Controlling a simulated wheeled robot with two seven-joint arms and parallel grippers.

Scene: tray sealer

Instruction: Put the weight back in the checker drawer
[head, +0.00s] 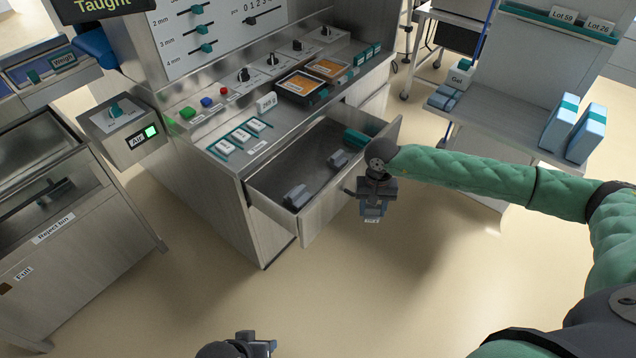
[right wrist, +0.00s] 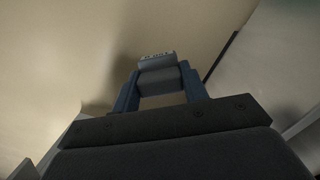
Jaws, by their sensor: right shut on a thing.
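The checker drawer (head: 318,218) is pulled out from the steel cabinet in the head view. My right gripper (head: 374,204) is shut on a grey weight (head: 372,213) with a pale label. It holds this weight outside the drawer, just right of the drawer front. In the right wrist view the weight (right wrist: 157,76) sits between the two blue-grey fingers. My left gripper (head: 258,345) shows only partly at the bottom edge; its jaws are unclear.
A reject bin (head: 75,235) stands at left. A shelf cart (head: 500,108) with blue packs (head: 586,132) stands at the right. The floor in front is clear.

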